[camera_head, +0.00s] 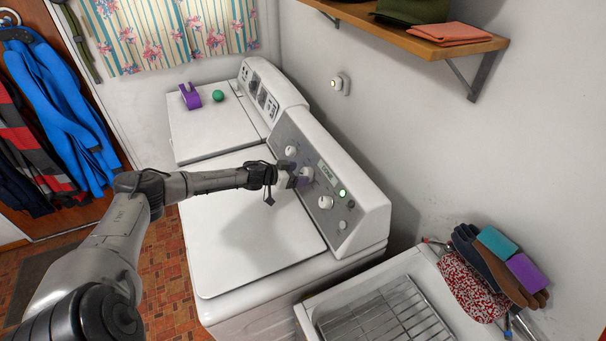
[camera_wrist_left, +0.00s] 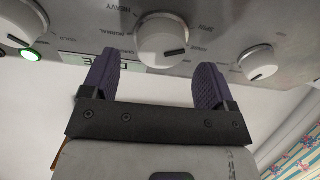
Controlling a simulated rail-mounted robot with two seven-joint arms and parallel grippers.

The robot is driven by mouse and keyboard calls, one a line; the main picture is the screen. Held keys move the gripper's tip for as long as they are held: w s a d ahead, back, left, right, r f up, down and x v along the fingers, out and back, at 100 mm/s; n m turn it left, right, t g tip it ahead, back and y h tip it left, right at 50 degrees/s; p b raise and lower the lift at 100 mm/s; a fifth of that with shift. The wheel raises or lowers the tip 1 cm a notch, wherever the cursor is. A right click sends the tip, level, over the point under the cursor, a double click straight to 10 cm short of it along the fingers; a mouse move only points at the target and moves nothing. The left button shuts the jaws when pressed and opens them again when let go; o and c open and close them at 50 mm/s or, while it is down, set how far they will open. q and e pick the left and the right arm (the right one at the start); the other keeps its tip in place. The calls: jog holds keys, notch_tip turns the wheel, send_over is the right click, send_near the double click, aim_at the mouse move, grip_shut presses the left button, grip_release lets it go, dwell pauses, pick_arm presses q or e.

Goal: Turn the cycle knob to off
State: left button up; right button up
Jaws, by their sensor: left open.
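My left gripper (camera_head: 297,176) is in front of this knob. In the left wrist view, its purple fingers (camera_wrist_left: 156,65) are open, one on each side of the knob's lower end, with a gap on both sides. I cannot tell whether they touch the panel. My right gripper is not in view.
The other knobs (camera_head: 325,202) (camera_head: 291,151) flank the middle one closely. A green light (camera_head: 342,193) glows on the panel. The washer lid (camera_head: 245,240) is clear. A purple object (camera_head: 190,97) and green ball (camera_head: 218,96) sit on the far machine. Gloves (camera_head: 490,262) lie by the sink.

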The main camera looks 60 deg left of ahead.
pick_arm(q)
jog(key=shift+x, duration=1.35)
jog(key=c, duration=0.9)
